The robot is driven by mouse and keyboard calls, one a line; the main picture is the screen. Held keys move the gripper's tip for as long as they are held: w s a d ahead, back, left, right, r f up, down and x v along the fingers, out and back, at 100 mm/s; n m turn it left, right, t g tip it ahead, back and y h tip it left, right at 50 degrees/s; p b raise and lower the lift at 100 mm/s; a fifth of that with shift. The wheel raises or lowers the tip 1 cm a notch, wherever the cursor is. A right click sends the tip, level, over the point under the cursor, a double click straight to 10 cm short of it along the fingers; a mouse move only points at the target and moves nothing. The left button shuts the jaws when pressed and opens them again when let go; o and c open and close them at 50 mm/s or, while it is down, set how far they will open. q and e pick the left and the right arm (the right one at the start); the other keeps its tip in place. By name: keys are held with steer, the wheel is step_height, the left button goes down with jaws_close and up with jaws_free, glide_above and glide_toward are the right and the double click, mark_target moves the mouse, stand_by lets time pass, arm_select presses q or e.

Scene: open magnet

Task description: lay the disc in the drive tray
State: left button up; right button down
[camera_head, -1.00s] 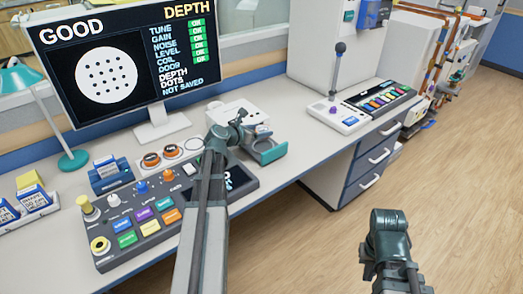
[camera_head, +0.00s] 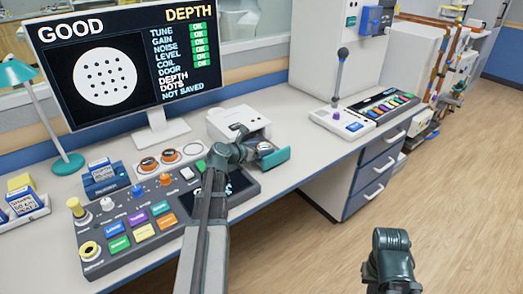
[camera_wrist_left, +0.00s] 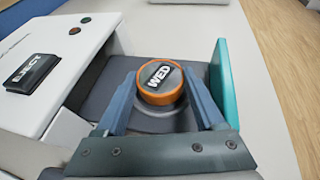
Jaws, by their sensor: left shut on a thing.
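The disc (camera_wrist_left: 160,82) is a short orange puck with a dark top labelled WED. In the left wrist view it sits between the two fingers of my left gripper (camera_wrist_left: 162,98), which is shut on it. The drive tray (camera_wrist_left: 222,85) is pulled out, with a teal front and a dark round recess around and under the disc. Whether the disc touches the tray floor is hard to tell. In the head view the tray (camera_head: 275,158) sticks out of the white drive, and my left gripper (camera_head: 263,150) is over it. My right arm shows at lower right, but its gripper jaws do not.
The white drive (camera_head: 240,121) has an EJECT button (camera_wrist_left: 36,72). A control panel (camera_head: 130,225) fills the desk front. A monitor (camera_head: 120,65) stands behind. The desk right of the tray is clear.

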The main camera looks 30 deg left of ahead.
arm_select(q)
steer(key=shift+f, duration=0.15)
steer(key=o, duration=1.1)
steer(key=shift+r, duration=0.3)
steer(key=p+v, duration=0.4)
steer(key=v, duration=0.6)
steer(key=shift+s, duration=0.25)
steer(key=shift+s+a+r+p, duration=0.1)
steer(key=shift+s+r+p, duration=0.2)
steer(key=shift+s, duration=0.4)
steer(key=shift+s+f, duration=0.1)
